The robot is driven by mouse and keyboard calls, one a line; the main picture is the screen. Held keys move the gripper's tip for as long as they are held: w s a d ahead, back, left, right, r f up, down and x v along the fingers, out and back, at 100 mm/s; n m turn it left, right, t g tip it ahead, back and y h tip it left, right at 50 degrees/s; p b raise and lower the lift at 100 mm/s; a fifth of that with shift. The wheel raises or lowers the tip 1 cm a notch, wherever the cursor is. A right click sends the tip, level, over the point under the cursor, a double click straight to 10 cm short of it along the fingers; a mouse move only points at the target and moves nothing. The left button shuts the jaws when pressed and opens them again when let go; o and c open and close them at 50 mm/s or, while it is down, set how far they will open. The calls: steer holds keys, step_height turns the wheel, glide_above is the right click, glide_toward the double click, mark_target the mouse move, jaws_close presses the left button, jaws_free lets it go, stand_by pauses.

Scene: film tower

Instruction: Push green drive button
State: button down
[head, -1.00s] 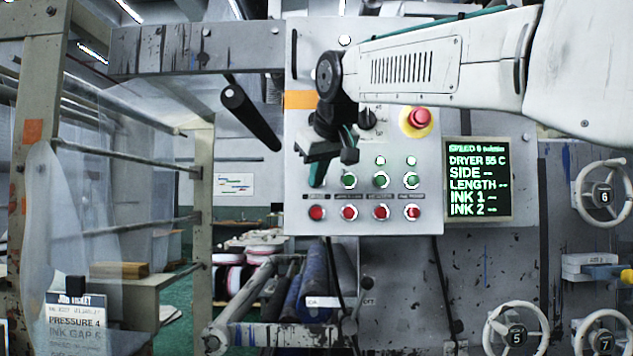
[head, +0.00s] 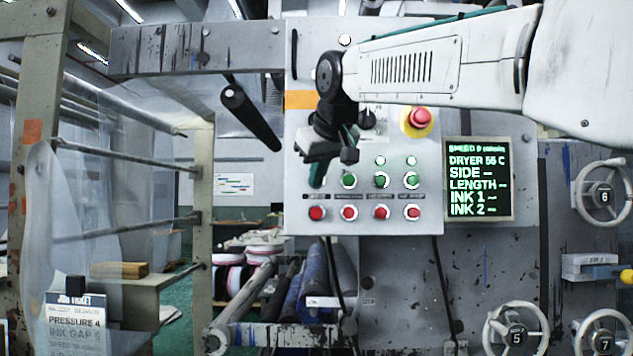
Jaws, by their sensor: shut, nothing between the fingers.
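A grey control panel (head: 300,140) carries a row of green buttons. Three show clearly: the left one (head: 349,180), the middle one (head: 381,180) and the right one (head: 411,180). My gripper (head: 317,180) is shut and empty, its teal fingertip in front of the left end of this row. It hides whatever lies there at the row's height. I cannot tell whether the fingertip touches the panel. The small labels under the buttons are too blurred to read, so I cannot tell which button is the drive one.
A row of red buttons (head: 381,213) runs just below. A red emergency-stop knob (head: 420,117) on a yellow base sits above right. A dark display (head: 478,180) with green text is right of the panel. Handwheels (head: 604,195) stand at the far right; a black roller (head: 250,115) juts out left.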

steer(key=shift+w, duration=0.15)
steer(key=shift+w, duration=0.25)
